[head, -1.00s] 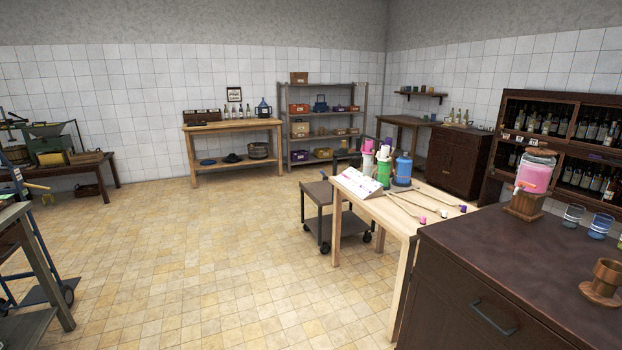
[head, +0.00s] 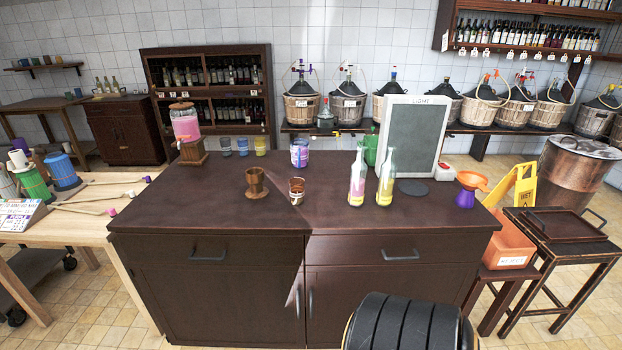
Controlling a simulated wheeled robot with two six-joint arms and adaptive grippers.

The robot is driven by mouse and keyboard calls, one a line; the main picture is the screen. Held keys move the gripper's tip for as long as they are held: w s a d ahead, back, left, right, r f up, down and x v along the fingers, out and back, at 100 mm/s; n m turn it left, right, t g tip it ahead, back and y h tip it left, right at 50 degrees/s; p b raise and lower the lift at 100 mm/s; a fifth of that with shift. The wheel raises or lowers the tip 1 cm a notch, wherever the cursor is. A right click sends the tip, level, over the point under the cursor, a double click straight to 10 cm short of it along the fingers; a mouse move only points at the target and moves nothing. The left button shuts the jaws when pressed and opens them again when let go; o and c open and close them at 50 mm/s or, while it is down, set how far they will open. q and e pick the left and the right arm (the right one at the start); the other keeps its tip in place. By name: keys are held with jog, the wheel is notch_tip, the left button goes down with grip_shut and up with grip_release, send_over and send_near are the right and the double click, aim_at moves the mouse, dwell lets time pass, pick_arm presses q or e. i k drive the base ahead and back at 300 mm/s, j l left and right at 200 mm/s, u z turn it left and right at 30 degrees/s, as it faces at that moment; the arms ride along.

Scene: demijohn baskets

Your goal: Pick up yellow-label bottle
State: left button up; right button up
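Two clear glass bottles stand upright on the dark brown counter (head: 225,205), right of its middle. The left bottle (head: 357,184) shows pink and yellow on its lower part. The right bottle (head: 385,182) shows a yellow patch low on its body and looks the more yellow of the two. They are close together, and their labels are too small to read. Neither of my grippers is in view.
A framed chalkboard (head: 410,135) stands behind the bottles. A brown cup (head: 297,190), a wooden goblet (head: 256,183), a purple-banded tin (head: 299,153) and an orange funnel (head: 471,181) are on the counter. The counter's front strip is clear.

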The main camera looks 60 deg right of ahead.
aim_at(387, 170)
jog(key=z, duration=1.85)
